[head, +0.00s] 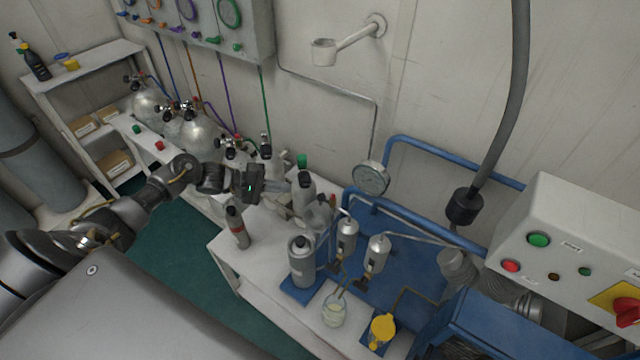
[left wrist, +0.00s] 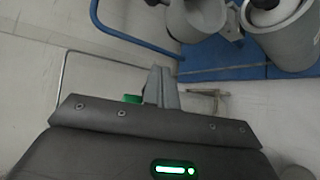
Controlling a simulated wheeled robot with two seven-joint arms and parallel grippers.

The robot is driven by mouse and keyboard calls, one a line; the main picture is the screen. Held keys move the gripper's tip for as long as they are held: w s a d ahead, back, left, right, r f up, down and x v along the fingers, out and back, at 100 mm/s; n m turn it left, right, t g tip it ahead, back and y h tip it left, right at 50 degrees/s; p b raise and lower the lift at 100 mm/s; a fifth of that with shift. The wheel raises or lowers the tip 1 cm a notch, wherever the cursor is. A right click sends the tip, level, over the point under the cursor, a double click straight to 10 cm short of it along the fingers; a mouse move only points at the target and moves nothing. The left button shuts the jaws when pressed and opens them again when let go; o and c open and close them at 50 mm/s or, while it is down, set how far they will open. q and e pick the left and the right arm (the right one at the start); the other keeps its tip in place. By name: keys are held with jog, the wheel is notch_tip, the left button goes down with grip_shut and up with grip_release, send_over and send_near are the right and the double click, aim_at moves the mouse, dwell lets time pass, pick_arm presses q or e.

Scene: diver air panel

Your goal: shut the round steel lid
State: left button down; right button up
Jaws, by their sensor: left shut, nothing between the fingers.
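A grey steel canister (head: 302,265) stands on a blue base on the white bench, with a round top (head: 300,243) that has a dark centre. My left gripper (head: 283,187) is shut and empty above the bench, up and left of the canister. In the left wrist view its fingertips (left wrist: 161,84) are together, with grey round bodies (left wrist: 290,35) beyond at the upper right. My right gripper is not in view.
A grey bottle with an orange band (head: 238,228) stands at the bench's left edge. A green-topped cylinder (head: 304,190) is close to my left fingers.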

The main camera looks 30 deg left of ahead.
aim_at(312, 203)
pick_arm(q)
jog(key=shift+g, duration=0.3)
jog(key=w+d+p, duration=0.1)
jog(key=d, duration=0.2)
jog(key=d+p, duration=0.1)
jog(key=d, duration=0.2)
jog(key=w+d+p, duration=0.1)
jog(key=d+p, duration=0.1)
jog(key=d, duration=0.1)
jog(key=shift+w+r, duration=0.3)
jog(key=shift+s+d+n, duration=0.1)
jog(key=shift+s+n, duration=0.1)
jog(key=shift+n, duration=0.1)
jog(key=shift+d, duration=0.1)
jog(key=shift+s+h, duration=0.15)
jog(key=shift+h, duration=0.15)
jog(key=shift+s+r, duration=0.15)
jog(key=shift+s, duration=0.05)
